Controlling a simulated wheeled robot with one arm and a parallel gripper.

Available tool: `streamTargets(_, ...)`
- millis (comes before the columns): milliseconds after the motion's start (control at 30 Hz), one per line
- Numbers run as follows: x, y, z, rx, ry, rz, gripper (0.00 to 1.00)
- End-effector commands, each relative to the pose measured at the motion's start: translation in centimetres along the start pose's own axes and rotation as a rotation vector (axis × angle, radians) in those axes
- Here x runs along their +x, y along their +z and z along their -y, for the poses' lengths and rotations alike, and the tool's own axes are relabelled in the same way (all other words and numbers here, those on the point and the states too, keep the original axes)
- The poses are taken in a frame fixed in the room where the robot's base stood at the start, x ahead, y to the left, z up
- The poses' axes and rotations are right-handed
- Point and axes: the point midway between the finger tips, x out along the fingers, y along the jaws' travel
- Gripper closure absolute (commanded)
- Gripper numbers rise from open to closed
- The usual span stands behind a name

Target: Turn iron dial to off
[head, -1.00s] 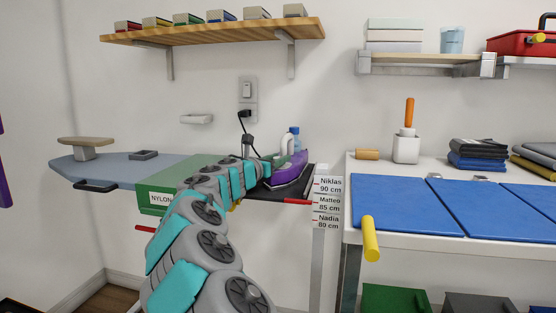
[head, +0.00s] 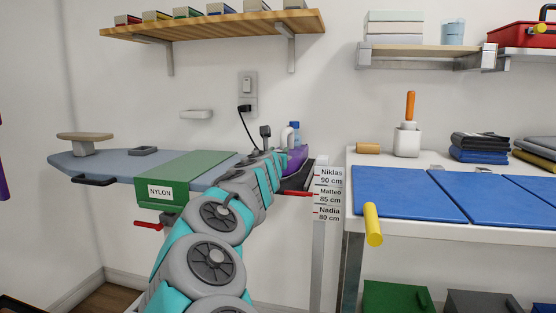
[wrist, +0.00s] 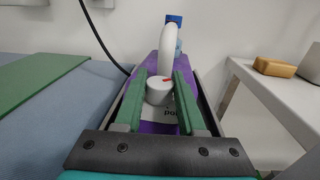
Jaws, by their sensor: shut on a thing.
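The iron (head: 297,155) is purple with a white handle and stands on a dark rest at the right end of the ironing board, partly hidden by my arm in the head view. In the wrist view the iron's white handle (wrist: 167,45) rises behind its round pale dial (wrist: 158,94). The dial has a red mark on its upper right side. My gripper (wrist: 161,80) has its two green fingers on the left and right of the dial, shut on it. The label print on the iron is partly covered, so the dial's setting cannot be read.
The ironing board (head: 112,168) carries a green cloth (head: 185,170) with a NYLON label. A black cord runs from the wall outlet (head: 246,95) down behind the iron. The height post (head: 325,205) and white workbench (head: 352,235) stand close on the right.

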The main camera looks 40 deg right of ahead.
Motion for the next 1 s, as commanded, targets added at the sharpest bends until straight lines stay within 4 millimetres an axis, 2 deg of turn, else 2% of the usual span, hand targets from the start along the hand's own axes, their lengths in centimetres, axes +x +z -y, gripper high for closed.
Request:
streamTargets(33, -0.05, -0.39, 0.54, -0.001, 0.028, 0.006, 1.00)
streamTargets(500, 0.06, -0.25, 0.28, 0.003, 0.337, 0.002, 1.00)
streamTargets(1000, 0.00, 0.16, 0.09, 0.001, 0.443, 0.004, 1.00)
